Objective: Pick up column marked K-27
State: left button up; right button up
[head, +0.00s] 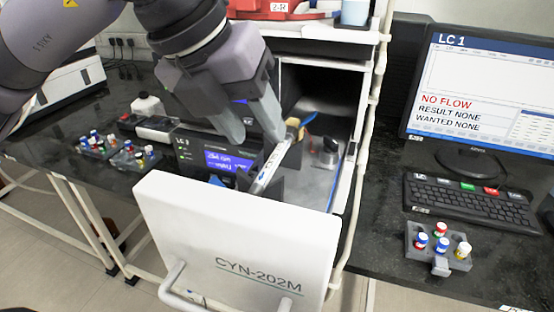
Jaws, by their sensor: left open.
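A slim silver column (270,168) sits tilted in the opened front of a column compartment, behind a lowered white door marked CYN-202M (240,240). Its upper end meets a tan and blue fitting (300,122). The marking on the column is too small to read, so I cannot tell whether it is K-27. My left gripper (255,138) comes in from above and is open. Its right finger is close to the column's upper part; I cannot tell whether it touches. The gripper hides part of the compartment. My right gripper is out of view.
An instrument with a lit blue display (228,160) stands left of the column. Racks of capped vials (98,146) lie on the left bench. At the right are a vial rack (421,246), a keyboard (470,200) and a monitor reading LC 1, NO FLOW (480,95). A white pipe (366,140) runs beside the compartment.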

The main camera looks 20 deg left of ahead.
aim_at(270, 161)
pick_arm(q)
jog(key=x, duration=0.6)
jog(key=shift+a+f, duration=0.2)
jog(key=shift+a, duration=0.15)
grip_shut()
